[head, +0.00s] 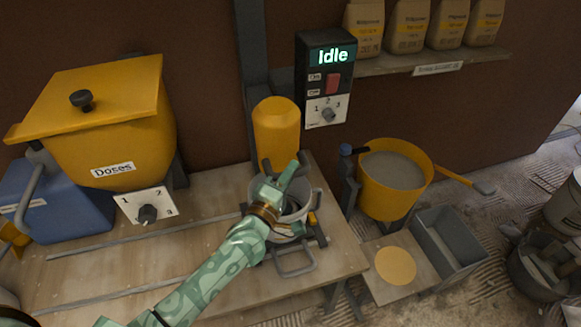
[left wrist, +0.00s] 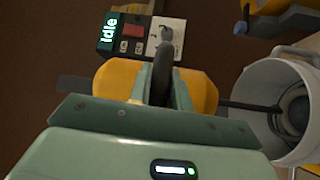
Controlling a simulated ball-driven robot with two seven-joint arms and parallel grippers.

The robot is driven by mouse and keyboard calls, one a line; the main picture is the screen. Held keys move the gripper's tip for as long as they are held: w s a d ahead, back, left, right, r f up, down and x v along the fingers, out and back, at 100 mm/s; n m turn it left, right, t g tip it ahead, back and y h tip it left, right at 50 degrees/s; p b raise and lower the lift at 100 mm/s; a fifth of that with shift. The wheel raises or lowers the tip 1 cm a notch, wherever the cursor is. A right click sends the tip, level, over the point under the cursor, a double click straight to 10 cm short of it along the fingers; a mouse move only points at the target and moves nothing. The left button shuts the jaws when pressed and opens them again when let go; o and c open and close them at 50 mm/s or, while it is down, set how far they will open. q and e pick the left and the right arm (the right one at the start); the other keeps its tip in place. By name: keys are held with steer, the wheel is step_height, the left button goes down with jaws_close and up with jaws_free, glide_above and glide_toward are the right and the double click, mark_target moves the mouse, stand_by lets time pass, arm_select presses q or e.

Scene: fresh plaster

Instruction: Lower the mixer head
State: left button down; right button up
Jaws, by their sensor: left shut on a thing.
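The yellow mixer head (head: 277,124) stands upright above the grey bucket (head: 309,203) on the wooden bench; it also shows in the left wrist view (left wrist: 205,92). My left gripper (head: 279,183) is at the front of the head, shut on its dark handle (left wrist: 162,72). A dark shaft (left wrist: 245,106) runs from the head to the bucket, which also shows in the left wrist view (left wrist: 250,82). Its lower end appears at the bucket's mouth; how deep it reaches is unclear. My gripper and arm hide part of the bucket. My right gripper is not in view.
A control box (head: 325,78) on the wall reads "Idle". A yellow hopper (head: 110,130) with a dial and a blue container (head: 55,205) stand left. A yellow tub (head: 378,200) of grey material stands right. Bags line a shelf (head: 430,62).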

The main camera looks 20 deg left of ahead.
arm_select(q)
steer(key=shift+f, duration=0.6)
steer(key=shift+s, duration=0.1)
steer(key=c, duration=1.3)
jaws_free()
steer(key=shift+f, duration=0.1)
steer(key=v, duration=1.6)
